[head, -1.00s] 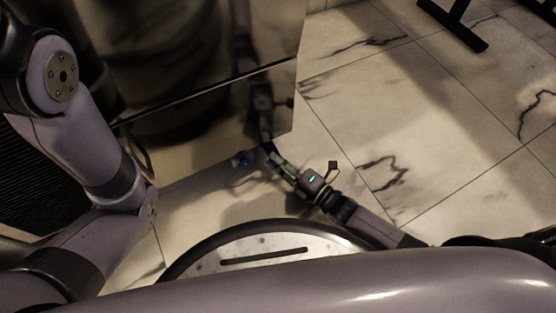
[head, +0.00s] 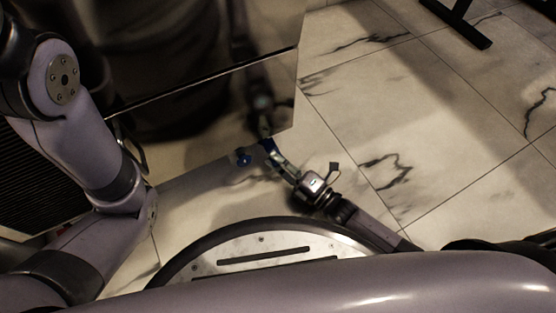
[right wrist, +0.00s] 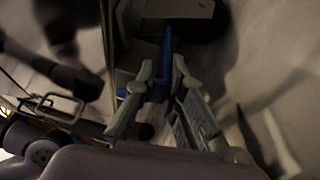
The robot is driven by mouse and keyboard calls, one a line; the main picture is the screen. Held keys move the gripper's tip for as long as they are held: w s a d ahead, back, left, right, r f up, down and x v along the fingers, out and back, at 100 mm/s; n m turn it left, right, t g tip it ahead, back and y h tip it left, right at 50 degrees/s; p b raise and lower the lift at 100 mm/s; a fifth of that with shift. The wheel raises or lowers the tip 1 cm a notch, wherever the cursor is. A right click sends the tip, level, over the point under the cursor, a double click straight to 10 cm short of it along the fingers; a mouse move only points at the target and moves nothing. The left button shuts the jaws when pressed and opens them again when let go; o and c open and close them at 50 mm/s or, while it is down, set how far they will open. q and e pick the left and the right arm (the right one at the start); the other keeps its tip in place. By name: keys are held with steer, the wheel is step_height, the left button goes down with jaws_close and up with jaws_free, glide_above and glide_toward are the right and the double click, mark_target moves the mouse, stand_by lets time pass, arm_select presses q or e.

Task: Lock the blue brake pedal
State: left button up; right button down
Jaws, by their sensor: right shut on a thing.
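The blue brake pedal (head: 267,146) is a small blue piece low at the bottom corner of the glossy cabinet in the head view. In the right wrist view the pedal (right wrist: 167,58) stands as a narrow blue strip between the fingertips. My right gripper (head: 273,156) reaches down to it from the lower right. In the right wrist view its fingers (right wrist: 162,78) are closed around the pedal, partly hiding it. My left arm is at the left of the head view; its gripper is not visible.
A glossy dark cabinet (head: 210,60) rises directly above the pedal. A second small blue piece (head: 243,157) shows to the left near its lower edge. Marble floor (head: 440,130) is open on the right, with a dark metal stand leg (head: 462,25) at the top.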

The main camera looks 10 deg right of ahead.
steer(key=shift+d+f, duration=0.1)
steer(key=shift+f, duration=0.05)
steer(key=c, duration=1.8)
jaws_free()
